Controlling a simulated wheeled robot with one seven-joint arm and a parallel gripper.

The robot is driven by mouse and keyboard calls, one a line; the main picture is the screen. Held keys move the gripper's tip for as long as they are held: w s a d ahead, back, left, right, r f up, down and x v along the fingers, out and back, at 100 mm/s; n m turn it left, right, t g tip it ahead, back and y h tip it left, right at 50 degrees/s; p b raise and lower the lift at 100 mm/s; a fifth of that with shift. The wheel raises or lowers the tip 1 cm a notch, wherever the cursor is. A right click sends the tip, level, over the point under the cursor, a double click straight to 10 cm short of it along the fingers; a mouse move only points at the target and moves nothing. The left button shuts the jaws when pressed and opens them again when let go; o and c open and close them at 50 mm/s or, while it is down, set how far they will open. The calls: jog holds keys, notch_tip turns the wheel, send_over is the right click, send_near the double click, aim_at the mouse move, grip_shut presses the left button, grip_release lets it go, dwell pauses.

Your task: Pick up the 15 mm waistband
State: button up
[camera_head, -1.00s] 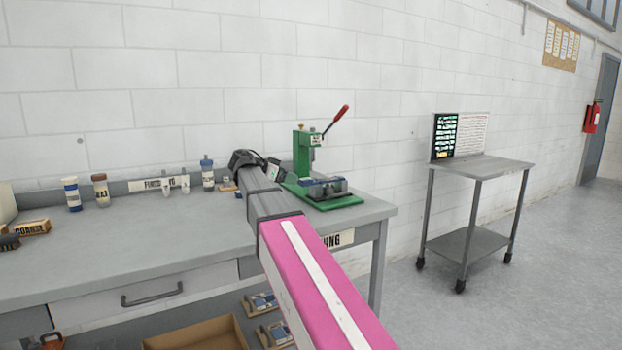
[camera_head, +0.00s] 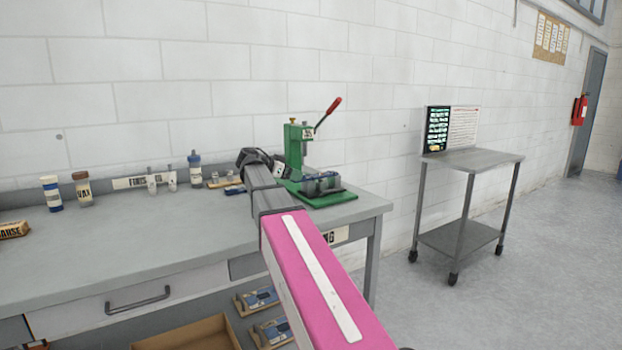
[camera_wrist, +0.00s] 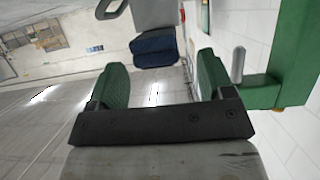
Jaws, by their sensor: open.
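No item in view carries a readable 15 mm marking, so I cannot tell for sure which is the waistband. A dark blue block-like piece (camera_wrist: 155,50) shows beyond my fingertips in the wrist view, with a grey part above it. My gripper (camera_wrist: 161,82) is open, its two green fingers apart with nothing between them. In the head view my arm reaches over the workbench (camera_head: 130,240), and its dark end is close to the left of a green press (camera_head: 295,150). A blue and grey fixture (camera_head: 320,184) sits on the press base. My fingertips are hidden there.
The press has a raised red-tipped lever (camera_head: 328,112). Small bottles, including a blue-capped one (camera_head: 195,170), stand along the bench's back. Small parts (camera_head: 222,181) lie left of my arm's end. A metal cart (camera_head: 470,160) stands right, across open floor.

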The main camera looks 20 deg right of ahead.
aim_at(315, 175)
jog(key=x, duration=0.4)
jog(key=shift+s, duration=0.1)
jog(key=c, duration=1.1)
jog(key=shift+o, duration=0.2)
jog(key=shift+r, duration=0.15)
